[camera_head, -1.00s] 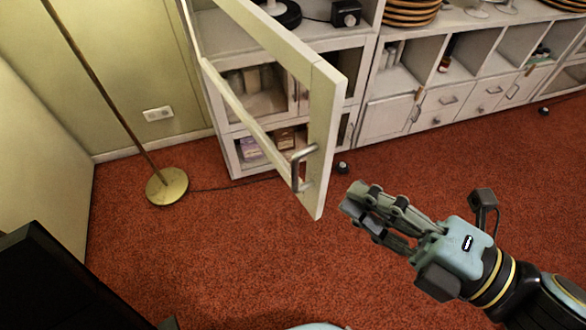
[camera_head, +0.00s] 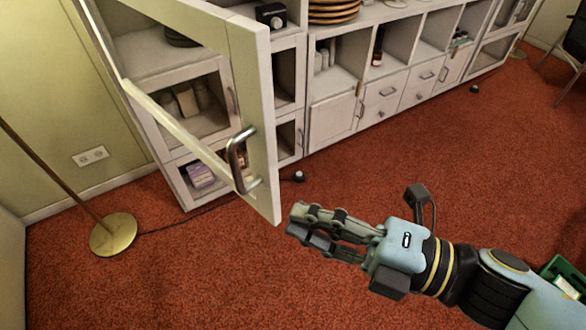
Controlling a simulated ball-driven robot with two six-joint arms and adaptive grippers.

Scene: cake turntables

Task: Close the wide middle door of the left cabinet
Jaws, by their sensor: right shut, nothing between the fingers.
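The wide cabinet door (camera_head: 262,95) is a white frame with a see-through middle. It stands swung open out of the left cabinet (camera_head: 172,165), toward me. Its metal bar handle (camera_head: 238,160) is near the lower corner of its free edge. My right gripper (camera_head: 292,222) is shut and empty, just right of and below the door's lower free corner. There is a small gap in the picture between the fingertips and the door; I cannot tell the depth between them. My left gripper is not in view.
A floor lamp base (camera_head: 113,234) stands at the left on the red carpet, with a cord running to the cabinet. A low white cabinet row (camera_head: 385,95) runs along the right. A small dark knob-like object (camera_head: 299,176) is on the floor.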

